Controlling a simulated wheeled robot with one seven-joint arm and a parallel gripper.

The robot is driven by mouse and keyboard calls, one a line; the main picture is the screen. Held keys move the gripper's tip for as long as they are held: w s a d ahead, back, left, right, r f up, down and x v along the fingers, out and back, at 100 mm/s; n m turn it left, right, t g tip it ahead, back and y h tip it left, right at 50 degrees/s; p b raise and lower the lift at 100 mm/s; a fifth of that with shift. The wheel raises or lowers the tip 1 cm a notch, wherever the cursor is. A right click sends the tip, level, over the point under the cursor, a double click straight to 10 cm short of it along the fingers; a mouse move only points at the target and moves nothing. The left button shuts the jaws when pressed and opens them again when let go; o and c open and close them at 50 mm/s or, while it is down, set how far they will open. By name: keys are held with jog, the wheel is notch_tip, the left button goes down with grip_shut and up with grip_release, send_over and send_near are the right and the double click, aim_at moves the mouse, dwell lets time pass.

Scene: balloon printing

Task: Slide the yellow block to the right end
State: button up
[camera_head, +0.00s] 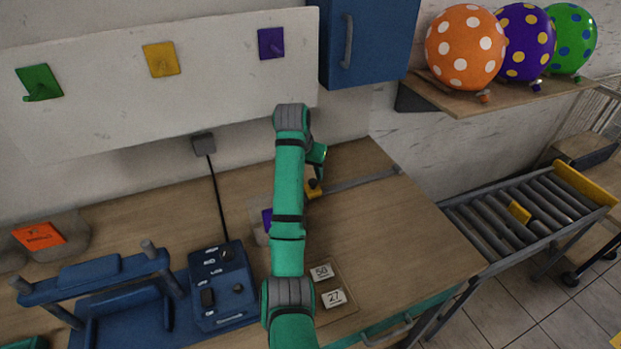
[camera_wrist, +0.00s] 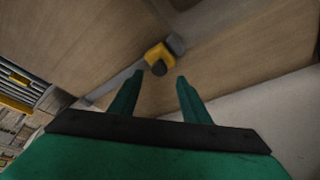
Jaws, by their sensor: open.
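The yellow block (camera_head: 313,190) with a dark knob sits on the wooden table, at the left end of the visible part of a thin grey rail (camera_head: 362,180). The rail runs right to an end near the table's right edge. In the wrist view the yellow block (camera_wrist: 156,53) is just beyond my fingertips, by a grey end piece (camera_wrist: 176,43), and the rail (camera_wrist: 112,86) runs off to the lower left. My gripper (camera_wrist: 160,75) is open, its fingers apart on either side of the knob's line. I cannot tell whether they touch it. My arm partly hides the area left of the block.
A blue device (camera_head: 222,290) and a blue frame (camera_head: 120,290) stand at the left. Number cards (camera_head: 327,284) lie right of my arm. A roller conveyor (camera_head: 530,215) is beyond the table's right edge. The table around the rail looks clear.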

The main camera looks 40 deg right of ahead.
aim_at(314, 181)
jog(key=x, duration=0.3)
jog(key=shift+d+f, duration=0.25)
jog(key=shift+f, duration=0.1)
jog(key=shift+w+d+f, duration=0.1)
jog(key=shift+f, duration=0.35)
grip_shut()
